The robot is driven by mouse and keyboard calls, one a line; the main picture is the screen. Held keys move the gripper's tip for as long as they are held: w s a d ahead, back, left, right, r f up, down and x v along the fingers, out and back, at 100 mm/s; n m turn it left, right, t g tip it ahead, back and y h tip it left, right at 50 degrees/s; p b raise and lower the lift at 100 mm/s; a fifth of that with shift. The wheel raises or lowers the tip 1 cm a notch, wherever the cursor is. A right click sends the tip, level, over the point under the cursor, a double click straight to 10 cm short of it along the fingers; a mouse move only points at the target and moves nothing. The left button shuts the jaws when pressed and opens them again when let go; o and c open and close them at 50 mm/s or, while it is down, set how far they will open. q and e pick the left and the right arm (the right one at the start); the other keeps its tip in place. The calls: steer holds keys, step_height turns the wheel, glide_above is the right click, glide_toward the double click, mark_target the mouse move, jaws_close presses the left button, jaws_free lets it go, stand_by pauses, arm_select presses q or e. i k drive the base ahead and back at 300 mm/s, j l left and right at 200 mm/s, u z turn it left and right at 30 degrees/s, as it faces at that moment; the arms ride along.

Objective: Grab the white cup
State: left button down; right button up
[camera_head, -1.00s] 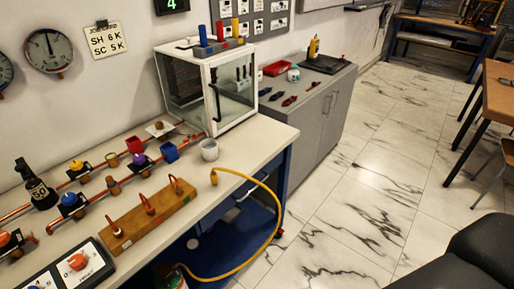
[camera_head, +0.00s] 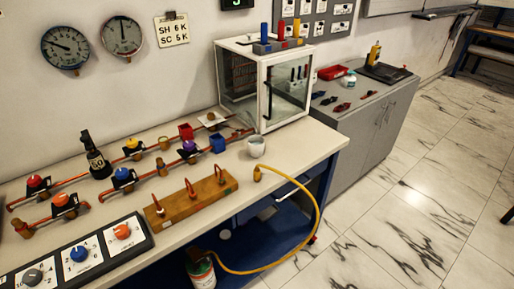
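The white cup (camera_head: 256,147) stands upright on the light bench top, near its front edge, in front of the glass-walled cabinet. A yellow hose end (camera_head: 258,173) rests on the bench just in front of it. Nothing covers the cup. Neither of my grippers shows in the view.
The bench (camera_head: 300,150) also carries a wooden block with copper hooks (camera_head: 190,196), pipes with coloured valves (camera_head: 122,176), a dark bottle (camera_head: 95,155), a knob panel (camera_head: 80,254) and a glass cabinet (camera_head: 265,88). The yellow hose (camera_head: 317,215) loops off the front edge. Open floor (camera_head: 420,190) lies right.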

mark_target(255, 143)
steer(key=i+l+u, duration=0.1)
steer(key=u, duration=0.3)
steer(key=l+u, duration=0.3)
steer(key=u, duration=0.15)
steer(key=i+l+u, duration=0.15)
steer(key=l, duration=0.3)
steer(key=l+u, duration=0.2)
steer(key=l, duration=0.25)
steer(key=l+u, duration=0.1)
steer(key=l, duration=1.75)
steer(key=i, duration=0.05)
